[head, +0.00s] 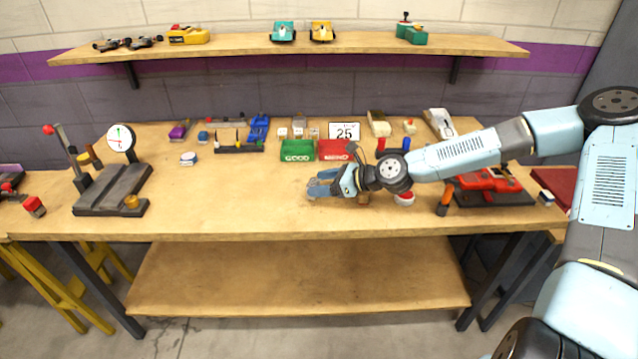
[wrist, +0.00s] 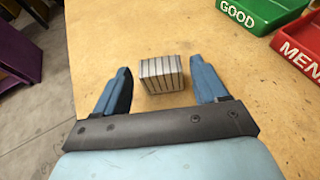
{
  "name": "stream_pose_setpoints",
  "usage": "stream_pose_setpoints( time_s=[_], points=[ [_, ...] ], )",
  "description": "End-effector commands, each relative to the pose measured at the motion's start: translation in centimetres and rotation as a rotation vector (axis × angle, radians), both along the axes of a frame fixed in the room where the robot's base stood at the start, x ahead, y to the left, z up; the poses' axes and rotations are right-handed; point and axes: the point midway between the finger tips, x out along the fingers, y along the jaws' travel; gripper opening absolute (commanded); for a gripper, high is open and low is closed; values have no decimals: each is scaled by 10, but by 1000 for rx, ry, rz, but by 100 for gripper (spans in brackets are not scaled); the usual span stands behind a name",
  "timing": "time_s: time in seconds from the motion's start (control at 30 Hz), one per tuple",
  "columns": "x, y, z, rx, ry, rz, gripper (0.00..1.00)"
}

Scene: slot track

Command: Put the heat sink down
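The heat sink is a small grey block with dark ribs (wrist: 160,75). In the wrist view it sits between my two blue fingers, with a gap on each side, and appears to rest on the wooden bench top (wrist: 110,35). My gripper (wrist: 160,65) is open around it. In the head view my gripper (head: 322,186) is low over the middle of the bench, in front of the bins; I cannot make out the heat sink clearly there.
A green GOOD bin (head: 297,156) and a red bin (head: 334,155) stand behind my gripper. A press with a dial (head: 112,185) stands at the left, and a red model (head: 487,185) at the right. The bench is clear left of my gripper.

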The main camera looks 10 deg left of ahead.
Motion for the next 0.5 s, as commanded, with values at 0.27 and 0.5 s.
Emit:
stream_pose_setpoints(
  time_s=[0.27,0.5],
  points=[
    [0,0,0,0,0,1,78],
    [-1,-11,6,0,1,0,78]
  ],
)
